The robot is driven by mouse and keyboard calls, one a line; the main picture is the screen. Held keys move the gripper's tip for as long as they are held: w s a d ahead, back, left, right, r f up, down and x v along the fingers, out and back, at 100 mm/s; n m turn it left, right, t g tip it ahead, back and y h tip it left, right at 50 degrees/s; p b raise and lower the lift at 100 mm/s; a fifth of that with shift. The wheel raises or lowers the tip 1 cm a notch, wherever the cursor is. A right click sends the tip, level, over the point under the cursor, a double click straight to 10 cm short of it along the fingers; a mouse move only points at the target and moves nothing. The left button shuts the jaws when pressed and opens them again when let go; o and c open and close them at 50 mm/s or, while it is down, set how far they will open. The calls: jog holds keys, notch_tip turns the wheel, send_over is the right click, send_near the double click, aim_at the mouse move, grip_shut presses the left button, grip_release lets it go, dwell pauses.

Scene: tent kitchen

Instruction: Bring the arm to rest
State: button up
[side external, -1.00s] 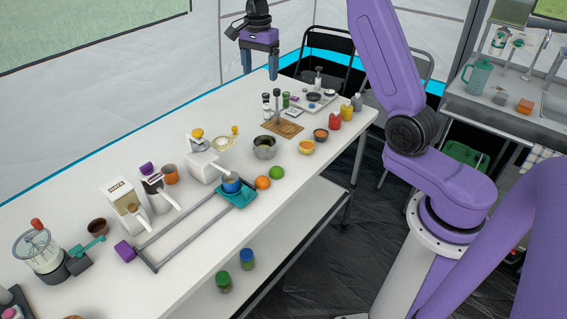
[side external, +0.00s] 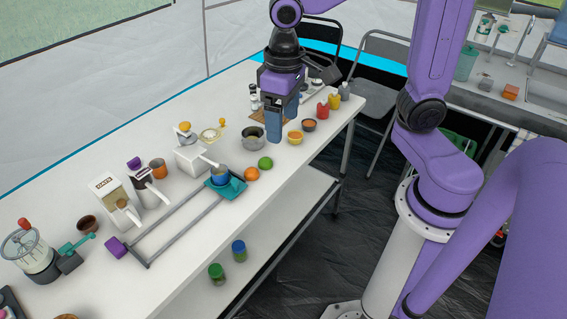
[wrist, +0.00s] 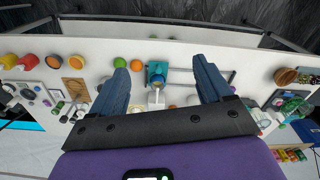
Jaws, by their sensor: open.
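My gripper (side external: 281,128) hangs over the white table (side external: 190,246) in the side view, fingers pointing down, near the metal pot (side external: 252,136). In the wrist view my gripper (wrist: 163,78) shows two blue fingers spread wide apart with nothing held between them. Between and beyond the fingertips lie the teal tray with a blue cup (wrist: 156,72), the orange (wrist: 136,65) and the green lime (wrist: 119,62), all on the table below. In the side view the fingers hide part of the table and a wooden board behind them.
Air above the table is open.

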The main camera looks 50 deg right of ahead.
jog(key=s+d+f+n, duration=0.1)
jog(key=s+d+n, duration=0.1)
jog(key=s+n, duration=0.2)
jog(key=s+d+f+n, duration=0.1)
jog(key=s+n, duration=0.4)
jog(key=s, duration=0.6)
jog(key=shift+d+f+n, duration=0.3)
jog(key=shift+d+f, duration=0.05)
jog(key=shift+f, duration=0.2)
jog(key=shift+c, duration=0.4)
